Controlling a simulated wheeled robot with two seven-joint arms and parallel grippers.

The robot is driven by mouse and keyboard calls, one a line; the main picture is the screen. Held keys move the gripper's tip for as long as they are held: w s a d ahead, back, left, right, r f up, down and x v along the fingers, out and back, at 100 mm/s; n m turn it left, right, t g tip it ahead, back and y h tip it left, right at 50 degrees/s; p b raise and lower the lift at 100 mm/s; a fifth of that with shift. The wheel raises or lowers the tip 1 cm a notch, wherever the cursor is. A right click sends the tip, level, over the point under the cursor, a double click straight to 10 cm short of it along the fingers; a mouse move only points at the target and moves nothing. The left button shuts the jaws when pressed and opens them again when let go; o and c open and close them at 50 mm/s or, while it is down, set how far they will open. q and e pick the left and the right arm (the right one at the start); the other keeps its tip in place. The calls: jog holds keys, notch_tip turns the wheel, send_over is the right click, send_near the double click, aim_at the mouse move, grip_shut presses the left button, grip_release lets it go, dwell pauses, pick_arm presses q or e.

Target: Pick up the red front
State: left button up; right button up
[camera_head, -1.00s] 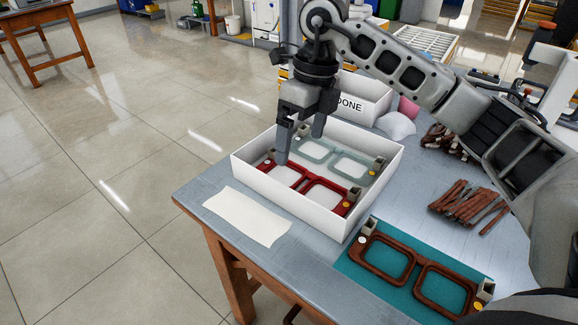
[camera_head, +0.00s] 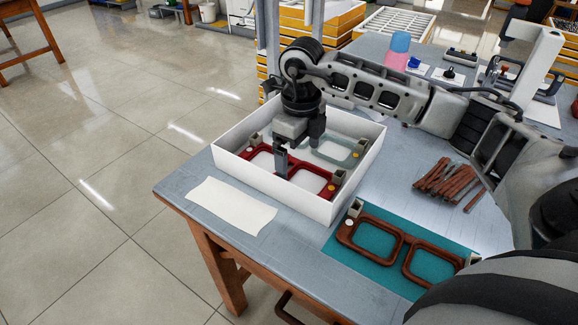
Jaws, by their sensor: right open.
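The red front (camera_head: 297,176) lies in the nearer half of a white box (camera_head: 268,183) on the table. It has two lens openings. A pale green front (camera_head: 334,150) lies behind it in the same box. My right gripper (camera_head: 299,155) points down into the box, over the red front. Its jaws are apart, with one finger by the middle of the red front and the other farther back near the pale front. I cannot tell whether the nearer finger touches the red front. My left gripper is not in view.
A brown front (camera_head: 400,252) lies on a teal mat (camera_head: 372,243) at the near right. Several brown temple pieces (camera_head: 446,181) lie right of the box. A cream cloth (camera_head: 231,205) lies at the table's front left edge. A pink and blue object (camera_head: 398,52) stands at the back.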

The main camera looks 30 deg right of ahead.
aim_at(298, 177)
notch_tip(298, 177, down, 4)
jog(key=shift+s+a+r, duration=0.1)
jog(key=shift+s+r, duration=0.05)
jog(key=c, duration=1)
jog(key=shift+c, duration=0.2)
jog(key=shift+r, duration=0.15)
notch_tip(298, 177, up, 10)
